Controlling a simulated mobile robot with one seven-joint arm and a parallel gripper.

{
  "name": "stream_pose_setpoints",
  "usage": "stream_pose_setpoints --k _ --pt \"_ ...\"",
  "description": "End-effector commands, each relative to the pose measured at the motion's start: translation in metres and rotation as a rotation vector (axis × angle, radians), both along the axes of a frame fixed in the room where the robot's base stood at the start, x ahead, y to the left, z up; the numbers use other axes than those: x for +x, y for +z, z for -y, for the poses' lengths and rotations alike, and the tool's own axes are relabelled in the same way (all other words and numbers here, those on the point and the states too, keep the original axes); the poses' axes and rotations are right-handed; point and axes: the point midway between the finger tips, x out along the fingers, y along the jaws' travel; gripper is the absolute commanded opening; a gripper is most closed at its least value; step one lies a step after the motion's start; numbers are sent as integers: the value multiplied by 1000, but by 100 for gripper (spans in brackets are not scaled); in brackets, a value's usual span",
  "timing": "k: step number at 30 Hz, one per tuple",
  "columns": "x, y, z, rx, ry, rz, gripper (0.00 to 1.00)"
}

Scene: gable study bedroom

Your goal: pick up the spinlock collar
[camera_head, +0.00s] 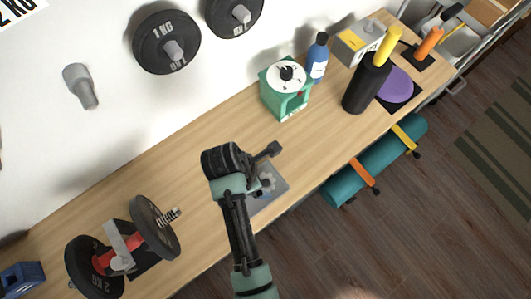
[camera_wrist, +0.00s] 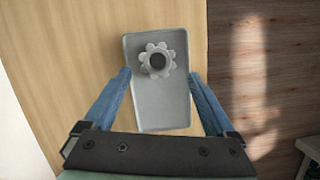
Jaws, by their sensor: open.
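The spinlock collar (camera_wrist: 157,60) is a light grey, lobed ring with a dark centre hole. In the wrist view it lies toward the far end of a grey tray (camera_wrist: 163,116). My gripper (camera_wrist: 166,84) is open, its two blue fingers on either side of the tray in the picture, with nothing between them held. The collar shows ahead of the fingertips. In the head view my gripper (camera_head: 273,150) is over the bench, and my arm partly covers the tray (camera_head: 274,188) and the collar (camera_head: 267,181).
A dumbbell (camera_head: 155,226) rests on a stand at the left of the wooden bench (camera_head: 180,165). A green timer box (camera_head: 285,96), blue bottle (camera_head: 317,60) and black roller (camera_head: 366,85) stand farther right. A teal rolled mat (camera_head: 345,188) sits beyond the bench's front edge.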

Motion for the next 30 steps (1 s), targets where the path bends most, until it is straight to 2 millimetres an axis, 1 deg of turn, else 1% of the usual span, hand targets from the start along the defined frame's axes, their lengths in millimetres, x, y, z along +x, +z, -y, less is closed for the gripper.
stream_pose_setpoints --k 5,12,15,23,27,29,30 --pt "2 -11 2 1 0 0 91" --pt "8 -44 10 1 -1 -1 91" --pt "9 -52 12 1 -1 1 91" --pt "10 -53 13 1 0 2 91" --pt "10 -53 12 1 0 2 65" --pt "10 -53 12 1 0 2 55" --pt "10 -53 12 1 0 2 47"
